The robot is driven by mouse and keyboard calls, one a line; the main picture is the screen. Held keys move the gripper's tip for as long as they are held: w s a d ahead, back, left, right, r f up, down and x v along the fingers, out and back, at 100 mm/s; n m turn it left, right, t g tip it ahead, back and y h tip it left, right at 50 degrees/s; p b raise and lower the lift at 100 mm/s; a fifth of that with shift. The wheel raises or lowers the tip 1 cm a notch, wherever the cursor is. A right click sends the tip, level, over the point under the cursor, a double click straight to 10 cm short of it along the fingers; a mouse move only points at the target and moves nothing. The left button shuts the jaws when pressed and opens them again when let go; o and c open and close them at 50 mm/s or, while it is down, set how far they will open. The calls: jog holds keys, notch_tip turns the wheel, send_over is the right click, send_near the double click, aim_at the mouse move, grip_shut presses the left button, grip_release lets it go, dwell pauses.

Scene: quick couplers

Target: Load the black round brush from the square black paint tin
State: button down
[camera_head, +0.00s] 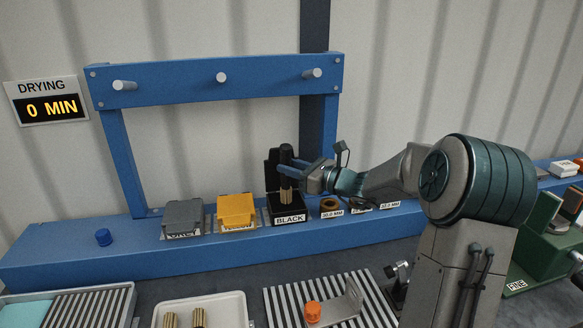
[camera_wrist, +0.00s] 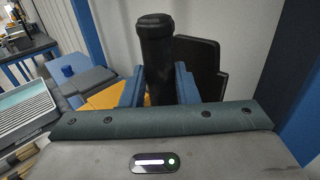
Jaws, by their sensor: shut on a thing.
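The black round brush (camera_head: 286,155) is upright, with a black handle and a brass-coloured lower part. My gripper (camera_head: 290,168) is shut on it from the right. In the wrist view the black handle (camera_wrist: 156,50) stands between the two blue fingers of my gripper (camera_wrist: 158,90). The square black paint tin (camera_head: 287,211), labelled BLACK, is directly under the brush, its lid (camera_head: 271,162) raised behind. The brush's lower end is at the tin's opening; I cannot tell whether it touches the paint. The tin's inside is hidden in the wrist view.
A closed grey tin (camera_head: 184,217) and a yellow tin (camera_head: 236,211) stand left on the blue shelf. A blue frame with pegs (camera_head: 221,77) rises behind. The drying sign (camera_head: 47,103) reads 0 MIN. A white tray (camera_head: 228,311) and a striped rack (camera_head: 285,307) are in front.

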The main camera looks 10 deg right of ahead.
aim_at(290, 146)
jog(key=shift+s+f+b, duration=0.1)
jog(key=shift+f+b, duration=0.3)
jog(key=shift+f, duration=0.4)
dwell(1.1)
notch_tip(290, 146, up, 7)
jog(key=p, duration=0.5)
jog(key=shift+r, duration=0.2)
dwell(0.7)
